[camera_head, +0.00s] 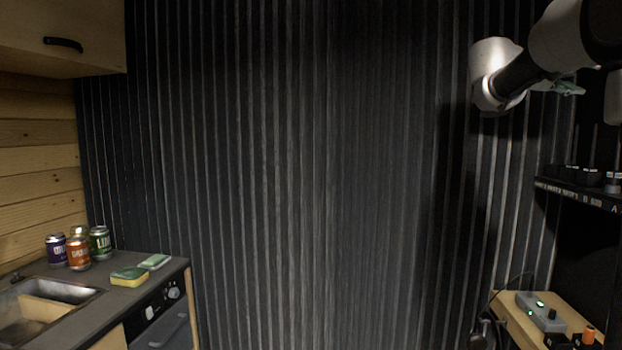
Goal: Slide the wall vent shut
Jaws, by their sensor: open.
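I cannot make out the wall vent in this view. My arm (517,76) reaches in from the upper right, in front of the dark ribbed wall, and bends at a white joint. My gripper's fingers do not show clearly. A small grey-green piece (568,86) sticks out just below my arm, partly hidden by it, and I cannot tell what it is.
At the left, a counter (95,275) holds several cans (78,253), a yellow-green sponge (129,276) and a sink (45,300). A cupboard (60,30) hangs above. At the right are a dark shelf (580,195) and a wooden desk (515,317). The ribbed wall (300,180) between is bare.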

